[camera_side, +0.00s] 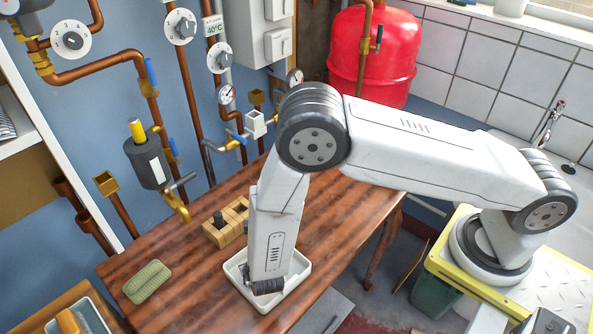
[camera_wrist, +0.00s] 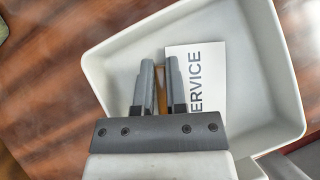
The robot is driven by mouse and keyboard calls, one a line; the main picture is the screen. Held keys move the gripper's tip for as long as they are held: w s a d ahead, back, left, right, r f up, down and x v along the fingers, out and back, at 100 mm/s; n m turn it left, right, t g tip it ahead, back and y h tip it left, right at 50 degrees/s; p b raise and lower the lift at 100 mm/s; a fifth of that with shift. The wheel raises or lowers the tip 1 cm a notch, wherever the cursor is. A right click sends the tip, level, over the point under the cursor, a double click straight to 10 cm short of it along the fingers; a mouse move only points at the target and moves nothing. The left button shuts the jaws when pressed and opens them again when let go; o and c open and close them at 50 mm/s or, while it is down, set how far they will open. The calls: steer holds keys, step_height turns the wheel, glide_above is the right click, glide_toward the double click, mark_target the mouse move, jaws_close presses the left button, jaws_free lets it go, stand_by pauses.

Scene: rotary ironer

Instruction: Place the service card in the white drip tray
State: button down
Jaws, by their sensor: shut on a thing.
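The white drip tray (camera_side: 300,270) sits on the wooden table, and its rim and floor fill much of the wrist view (camera_wrist: 115,60). My gripper (camera_wrist: 160,75) points down into the tray area; in the side view my wrist hides most of it. Its two dark fingers stand a little apart, shut on the service card (camera_wrist: 205,72), with a narrow tan strip showing between them. The white card reads "SERVICE" and extends right of the fingers, over the tray floor. I cannot tell whether it touches the floor. The card is hidden in the side view.
A wooden block holder (camera_side: 226,224) stands just behind the tray. A green sponge-like pad (camera_side: 147,282) lies on the table at left. Pipes and valves line the wall. The table right of the tray is clear.

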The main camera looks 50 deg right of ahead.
steer(key=shift+f, duration=0.2)
steer(key=c, duration=0.7)
jaws_free()
steer(key=shift+r, duration=0.2)
steer(key=shift+s+a+r, duration=0.15)
steer(key=shift+s+r, duration=0.15)
steer(key=shift+r, duration=0.1)
steer(key=v, duration=1.1)
